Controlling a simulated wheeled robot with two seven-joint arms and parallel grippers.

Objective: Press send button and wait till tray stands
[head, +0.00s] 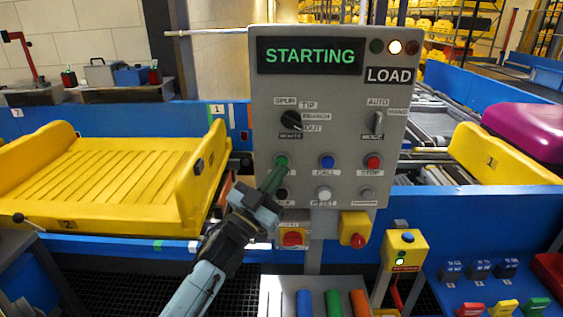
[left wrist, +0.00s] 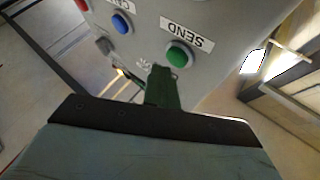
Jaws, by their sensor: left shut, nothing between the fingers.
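The grey control panel (head: 335,225) stands upright in the middle of the head view. Its display (head: 310,56) reads STARTING in green. The green send button (head: 281,160) is at the panel's left; it also shows in the left wrist view (left wrist: 179,55) under the label SEND. My left gripper (head: 275,176) is shut and empty, with its fingertips at the lower edge of the send button; I cannot tell whether they touch it. A yellow tray (head: 100,180) marked 2 lies at the left on the conveyor. My right gripper is not in view.
Blue call (head: 327,161) and red stop (head: 373,162) buttons sit to the right. The middle lamp (head: 394,47) is lit. Another yellow tray (head: 500,160) with a purple object (head: 530,130) is at right.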

